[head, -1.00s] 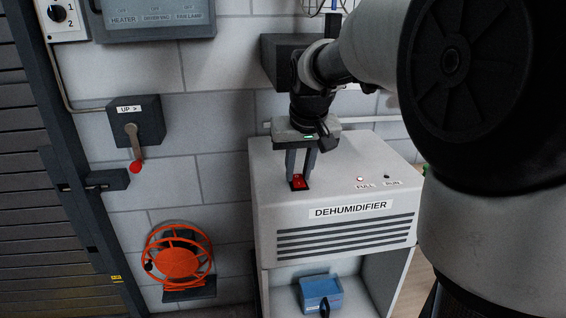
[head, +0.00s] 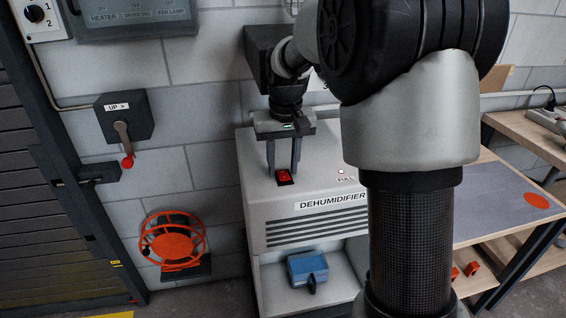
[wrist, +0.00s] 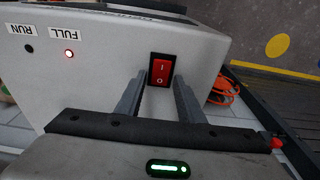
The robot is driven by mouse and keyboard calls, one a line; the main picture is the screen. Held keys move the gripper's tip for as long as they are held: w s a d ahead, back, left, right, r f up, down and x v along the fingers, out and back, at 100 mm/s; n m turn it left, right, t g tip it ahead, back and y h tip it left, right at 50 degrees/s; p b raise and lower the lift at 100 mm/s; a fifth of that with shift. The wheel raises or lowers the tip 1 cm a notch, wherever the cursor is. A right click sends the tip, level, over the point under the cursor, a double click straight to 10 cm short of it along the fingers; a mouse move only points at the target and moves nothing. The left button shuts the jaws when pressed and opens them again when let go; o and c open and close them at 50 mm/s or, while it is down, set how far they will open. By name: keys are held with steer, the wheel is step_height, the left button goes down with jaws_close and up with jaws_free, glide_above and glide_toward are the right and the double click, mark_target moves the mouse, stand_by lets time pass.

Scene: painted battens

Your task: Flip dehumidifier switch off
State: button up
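The dehumidifier (head: 255,200) is a pale grey box with a label and dark vent slots on its front. Its red rocker switch (head: 284,177) sits on the top, near the left front corner. In the wrist view the switch (wrist: 161,70) shows "I" at the top and "O" at the bottom; I cannot tell which side is pressed. My gripper (head: 283,165) points down at the switch, its two fingers apart and empty. In the wrist view my gripper (wrist: 158,88) has a finger tip to either side of the switch; contact is not clear.
The FULL lamp (wrist: 69,54) glows red and the RUN lamp (wrist: 29,48) is dark. A blue box (head: 307,268) sits under the dehumidifier. An orange reel (head: 175,245) and a lever switch box (head: 124,117) are on the wall at left. A bench (head: 500,220) stands at right.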

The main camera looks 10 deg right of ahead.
mark_target(285, 179)
steer(key=shift+o, duration=0.2)
steer(key=shift+r, duration=0.1)
step_height(285, 179, up, 17)
steer(key=s+p, duration=0.2)
steer(key=p, duration=0.1)
steer(key=shift+s, duration=0.15)
steer(key=shift+r, duration=0.1)
